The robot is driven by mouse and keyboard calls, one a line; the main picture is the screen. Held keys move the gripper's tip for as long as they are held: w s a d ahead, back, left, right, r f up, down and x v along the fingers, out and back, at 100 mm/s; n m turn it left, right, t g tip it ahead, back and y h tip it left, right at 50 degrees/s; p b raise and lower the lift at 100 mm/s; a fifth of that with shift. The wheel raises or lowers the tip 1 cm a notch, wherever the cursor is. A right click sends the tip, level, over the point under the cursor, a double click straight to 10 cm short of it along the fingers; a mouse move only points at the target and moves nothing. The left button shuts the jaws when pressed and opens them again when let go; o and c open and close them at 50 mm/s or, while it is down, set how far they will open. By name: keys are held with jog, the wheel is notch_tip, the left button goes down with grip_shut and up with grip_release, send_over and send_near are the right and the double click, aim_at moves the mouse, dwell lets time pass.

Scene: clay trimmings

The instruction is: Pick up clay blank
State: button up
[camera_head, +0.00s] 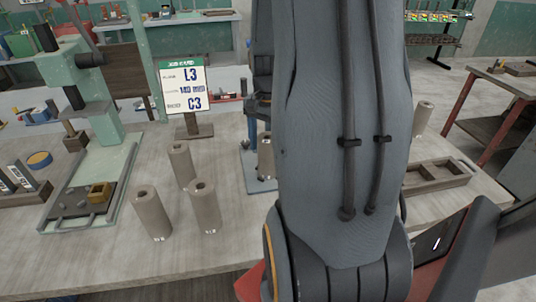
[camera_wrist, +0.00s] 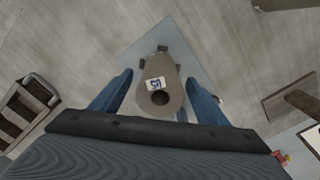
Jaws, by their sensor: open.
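A grey-brown clay blank (camera_wrist: 160,72), a cylinder with a dark hole in its end and a small white label with blue print, is between the blue fingers of my gripper (camera_wrist: 158,80) in the wrist view. The fingers are apart, with gaps visible on both sides of the blank. Its base is on or over a pale plate (camera_wrist: 140,52). In the head view a clay blank (camera_head: 265,152) shows partly behind my arm, which hides my gripper. Other blanks (camera_head: 181,165), (camera_head: 152,213), (camera_head: 204,207) stand upright on the table, and one (camera_head: 423,118) stands right of my arm.
A sign (camera_head: 184,88) reading L3 and C3 stands on a wooden foot. A green press-like machine (camera_head: 85,95) is at left on the table (camera_head: 235,240). A wooden divided tray (camera_head: 437,176) lies at right. The table front near the middle is clear.

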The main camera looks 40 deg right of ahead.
jog(key=shift+f, duration=0.55)
jog(key=c, duration=1.6)
jog(key=shift+r, duration=0.1)
grip_shut()
